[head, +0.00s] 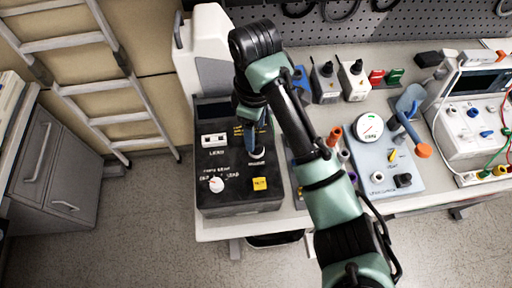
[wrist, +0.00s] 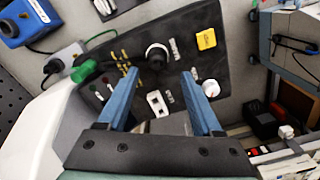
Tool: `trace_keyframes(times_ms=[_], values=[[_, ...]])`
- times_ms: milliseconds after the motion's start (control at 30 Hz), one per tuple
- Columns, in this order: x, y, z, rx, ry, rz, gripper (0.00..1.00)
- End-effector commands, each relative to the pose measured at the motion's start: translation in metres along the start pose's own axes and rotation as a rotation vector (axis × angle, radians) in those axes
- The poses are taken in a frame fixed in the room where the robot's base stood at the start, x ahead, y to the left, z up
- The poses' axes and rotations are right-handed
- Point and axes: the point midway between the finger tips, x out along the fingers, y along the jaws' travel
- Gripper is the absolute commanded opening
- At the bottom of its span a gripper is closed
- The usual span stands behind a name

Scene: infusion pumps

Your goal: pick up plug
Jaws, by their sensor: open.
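A black box (head: 225,187) with a dark top panel stands at the left end of the bench. It fills the middle of the wrist view (wrist: 130,25). A black, round, plug-like piece (wrist: 157,55) with a pale base stands on this panel. It also shows in the head view (head: 257,153), just below my fingers. My gripper (wrist: 159,74) is open, with its two blue fingers apart on either side of the black piece in the picture. Nothing is held. In the head view my gripper (head: 254,138) is over the panel, partly hidden by my wrist.
The panel also bears a yellow button (head: 260,184), a white dial (head: 216,185) and a white switch block (head: 214,140). A light blue box (head: 375,165) with a gauge stands to the right. A white device (head: 470,105) with cables is farther right. A ladder (head: 85,85) leans at left.

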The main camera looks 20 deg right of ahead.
Motion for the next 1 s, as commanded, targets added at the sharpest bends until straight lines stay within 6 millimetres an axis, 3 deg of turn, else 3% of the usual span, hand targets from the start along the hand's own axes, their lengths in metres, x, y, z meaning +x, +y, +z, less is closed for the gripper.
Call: trace_keyframes(times_ms=[400, 700, 1000], values=[[0.046, 0.005, 0.001, 0.001, -0.001, -0.001, 0.67], [0.052, 0.005, 0.001, 0.0, 0.0, 0.002, 0.67], [0.052, 0.005, 0.001, 0.0, 0.0, 0.002, 0.13]])
